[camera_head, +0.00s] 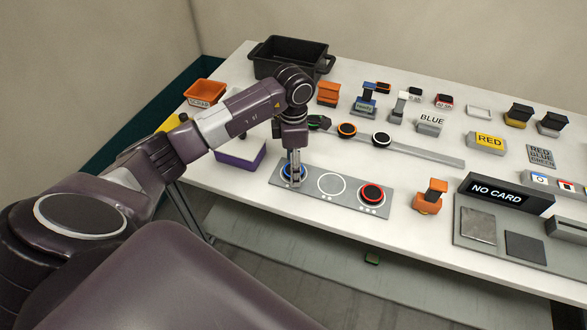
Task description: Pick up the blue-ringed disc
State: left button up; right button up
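The blue-ringed disc (287,178) lies at the left end of a grey plate (313,200), partly hidden behind my gripper. My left gripper (295,172) points straight down over the disc, with its fingertips at or just above it. I cannot tell whether the fingers touch the disc or how far apart they are. My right gripper is not in view.
On the same plate are an empty white-outlined circle (331,184) and a red-ringed disc (372,193). A rail (430,155) behind holds an orange-ringed disc (347,129) and a white-ringed disc (381,138). An orange clamp-like object (429,199) and "NO CARD" box (500,194) stand right.

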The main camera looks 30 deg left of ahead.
pick_arm(q)
jog(key=shift+w, duration=0.1)
jog(key=c, duration=1.2)
jog(key=shift+c, duration=0.2)
